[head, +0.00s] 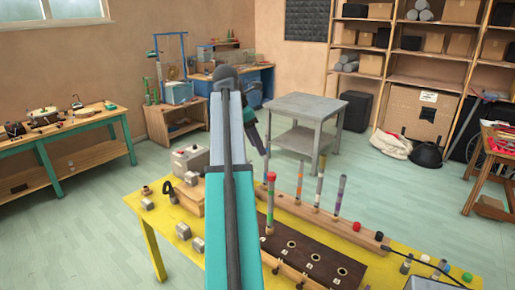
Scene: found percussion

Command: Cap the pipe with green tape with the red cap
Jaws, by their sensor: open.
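Several upright pipes stand in a wooden rail on the yellow table. The nearest pipe (270,207) has a red cap-like top (271,177), with what looks like a narrow green band just below it. Another pipe has orange bands (300,177), one is mostly grey (319,185), and one has purple bands (340,193). A small red piece (357,227) sits on the rail to the right of the pipes. My gripper (262,150) hangs from the arm's far end, above and behind the pipes, apart from them and holding nothing visible.
A dark board (318,262) with several holes lies at the front of the yellow table (150,232). Grey blocks (183,231) are at left; small caps and a green piece (467,277) are at right. A grey side table (310,104) stands behind. My arm hides the table's middle.

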